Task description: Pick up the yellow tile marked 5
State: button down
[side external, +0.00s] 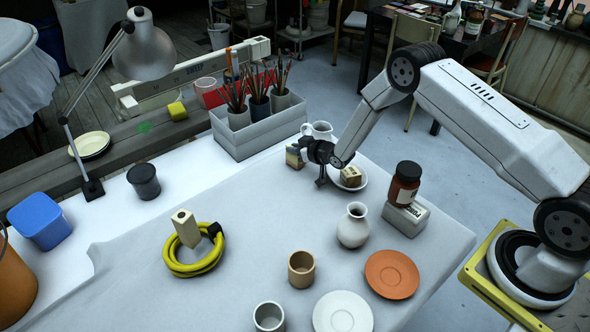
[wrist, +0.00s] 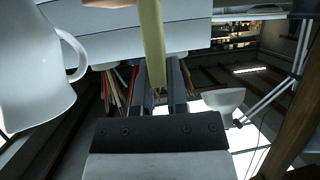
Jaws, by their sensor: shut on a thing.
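A thin yellow tile (wrist: 152,38) stands between the fingers of my gripper (wrist: 161,78) in the wrist view, seen nearly edge-on. My gripper is shut on it. In the side view my gripper (side external: 314,155) reaches left at the back of the table, with a small yellowish tile (side external: 294,156) at its fingertips. No number can be read on it, and I cannot tell whether it touches the table.
A white pitcher (side external: 318,131) stands close behind my gripper; it also shows in the wrist view (wrist: 38,68). A tan block (side external: 351,176) sits on a white saucer nearby. A grey brush box (side external: 260,128) is at the left.

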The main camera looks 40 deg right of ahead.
jog(key=shift+r, duration=0.8)
jog(key=s+r, duration=1)
jog(key=s, duration=0.4)
jog(key=shift+a+r, duration=0.3)
jog(key=shift+r, duration=0.1)
